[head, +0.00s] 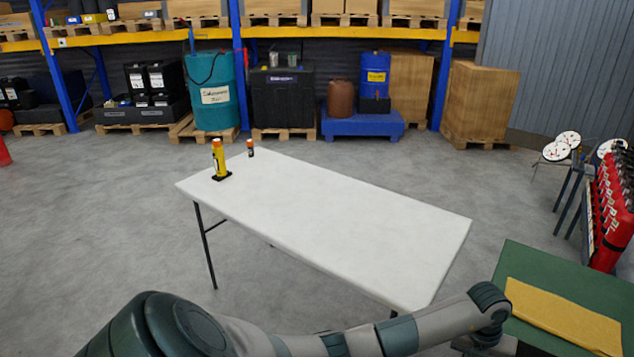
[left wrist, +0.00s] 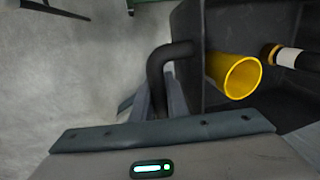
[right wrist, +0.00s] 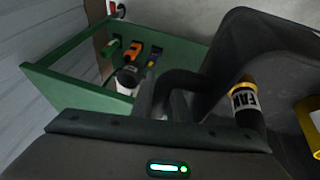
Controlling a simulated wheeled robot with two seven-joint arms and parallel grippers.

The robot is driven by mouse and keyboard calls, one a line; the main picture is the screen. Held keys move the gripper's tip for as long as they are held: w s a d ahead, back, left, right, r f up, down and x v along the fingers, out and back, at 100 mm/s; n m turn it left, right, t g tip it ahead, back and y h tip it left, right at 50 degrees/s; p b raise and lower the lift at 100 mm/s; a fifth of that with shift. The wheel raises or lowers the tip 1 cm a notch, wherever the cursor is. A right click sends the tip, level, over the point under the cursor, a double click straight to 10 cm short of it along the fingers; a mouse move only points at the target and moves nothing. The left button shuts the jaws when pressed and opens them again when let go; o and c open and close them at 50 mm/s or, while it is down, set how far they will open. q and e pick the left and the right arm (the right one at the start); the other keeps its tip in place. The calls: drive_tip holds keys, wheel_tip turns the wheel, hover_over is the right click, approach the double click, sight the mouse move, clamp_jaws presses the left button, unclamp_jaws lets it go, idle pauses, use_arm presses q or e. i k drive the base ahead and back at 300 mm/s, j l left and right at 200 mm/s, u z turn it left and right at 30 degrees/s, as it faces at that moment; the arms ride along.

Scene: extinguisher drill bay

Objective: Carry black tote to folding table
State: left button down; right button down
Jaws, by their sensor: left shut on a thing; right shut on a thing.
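The black tote shows in the left wrist view (left wrist: 188,60) and in the right wrist view (right wrist: 228,60); it is out of the head view. My left gripper (left wrist: 157,98) is shut on a dark curved handle at one side of the tote. My right gripper (right wrist: 172,103) is shut on another dark handle of the tote. Inside lie a yellow open-ended cylinder (left wrist: 238,76) and a black cylinder with a white label and yellow band (right wrist: 244,104). The white folding table (head: 330,220) stands ahead in the head view. Both grippers are hidden there.
A yellow bottle with an orange cap (head: 219,158) and a small black, orange-capped bottle (head: 250,148) stand at the table's far left end. The rest of its top is clear. A green surface with a yellow cloth (head: 565,318) lies right. Red extinguishers (head: 610,205) stand beyond.

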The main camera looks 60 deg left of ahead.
sight(353, 225)
drive_tip(key=k+j, duration=0.1)
drive_tip(key=k, duration=0.4)
drive_tip(key=u, duration=1.45)
drive_tip(key=i+l, duration=0.1)
drive_tip(key=i, duration=0.65)
drive_tip(key=i+l, duration=0.15)
drive_tip(key=i, duration=0.65)
